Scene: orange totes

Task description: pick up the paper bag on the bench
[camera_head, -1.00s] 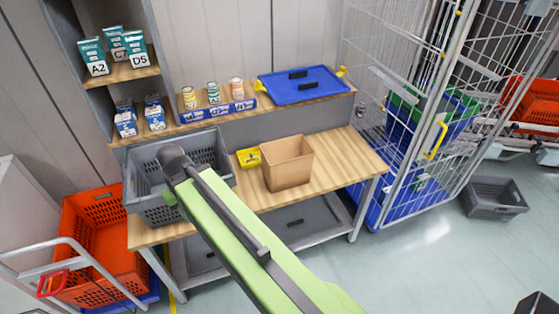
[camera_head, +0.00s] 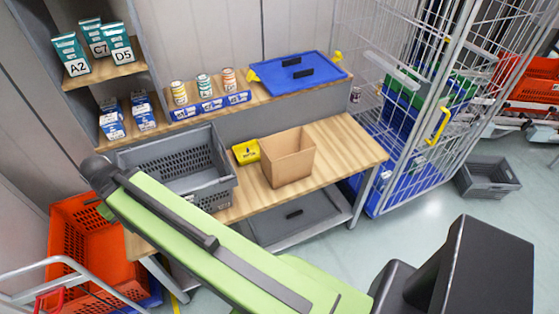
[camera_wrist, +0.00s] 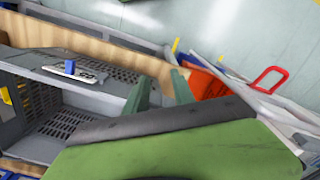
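The paper bag (camera_head: 289,163) is tan, open at the top and upright on the wooden bench (camera_head: 335,150), right of the grey crate. It does not show in the wrist view. My arm crosses the front of the bench in the head view, its far end left of the bag by the crate's left front corner. My gripper is mostly hidden behind the arm there. In the wrist view my gripper (camera_wrist: 161,84) has two green fingers apart with nothing between them, above the bench's edge and beside the crate.
A grey crate (camera_head: 212,197) stands on the bench left of the bag. A small yellow bin (camera_head: 246,152) touches or nearly touches the bag's left side. A shelf behind holds cans and a blue lid (camera_head: 300,82). An orange tote (camera_head: 72,232) is left; a wire cage (camera_head: 420,120) right.

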